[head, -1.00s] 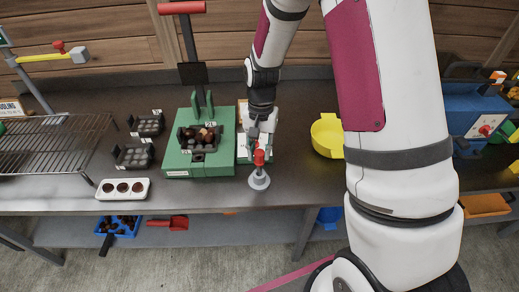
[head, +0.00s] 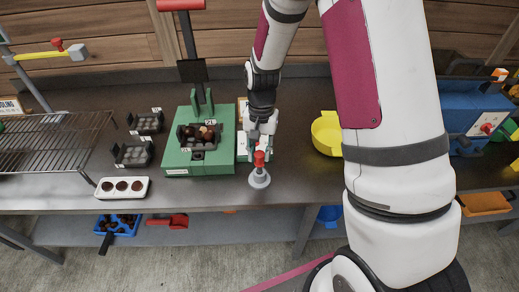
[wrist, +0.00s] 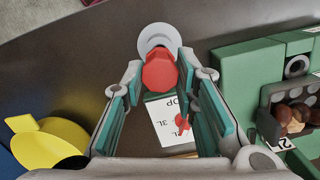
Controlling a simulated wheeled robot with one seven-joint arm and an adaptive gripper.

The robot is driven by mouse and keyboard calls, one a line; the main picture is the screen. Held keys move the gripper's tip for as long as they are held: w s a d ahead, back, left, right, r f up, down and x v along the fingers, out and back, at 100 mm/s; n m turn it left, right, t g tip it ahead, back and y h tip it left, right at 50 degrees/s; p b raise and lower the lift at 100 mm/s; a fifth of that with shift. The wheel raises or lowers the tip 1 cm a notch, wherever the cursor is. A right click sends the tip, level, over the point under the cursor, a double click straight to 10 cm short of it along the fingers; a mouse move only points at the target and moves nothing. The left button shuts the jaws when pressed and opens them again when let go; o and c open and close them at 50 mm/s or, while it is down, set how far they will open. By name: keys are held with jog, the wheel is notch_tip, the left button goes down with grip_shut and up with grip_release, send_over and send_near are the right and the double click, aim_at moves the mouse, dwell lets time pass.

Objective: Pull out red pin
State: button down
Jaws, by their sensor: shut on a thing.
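The red pin (head: 259,158) stands upright on a round grey base (head: 259,180) near the table's front edge. In the wrist view its faceted red head (wrist: 160,72) sits between my fingertips, with the grey base (wrist: 158,38) beyond it. My gripper (wrist: 159,66) is shut on the head; it also shows in the head view (head: 263,140), just behind the pin. The pin's lower shaft is hidden in the wrist view. A smaller red piece (wrist: 182,123) shows by the right finger, over a white card (wrist: 168,118) with writing.
A green press (head: 215,165) holding a dark tray of chestnuts stands close on the left. A yellow bowl (head: 327,134) is on the right. A white strip with brown rounds (head: 122,188) and a wire rack (head: 55,145) lie further left.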

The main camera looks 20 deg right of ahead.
aim_at(260, 161)
jog(key=shift+f+b, duration=0.75)
jog(key=shift+f, duration=1.3)
jog(key=c, duration=1.2)
grip_release()
jog(key=r, duration=1.2)
jog(key=shift+w+d, duration=0.3)
jog(key=shift+w, duration=0.1)
jog(key=shift+r, duration=0.15)
jog(key=s+r+n+t, duration=0.3)
jog(key=s+r, duration=0.4)
jog(key=r, duration=0.6)
jog(key=s+r+n+t, duration=0.1)
jog(key=s+r+n, duration=0.1)
jog(key=s, duration=0.5)
jog(key=s+r+n+t, duration=0.1)
jog(key=s+r+t, duration=0.1)
jog(key=s+r, duration=0.2)
jog(key=s, duration=0.3)
jog(key=shift+a+n+h, duration=0.3)
jog(key=shift+n, duration=0.1)
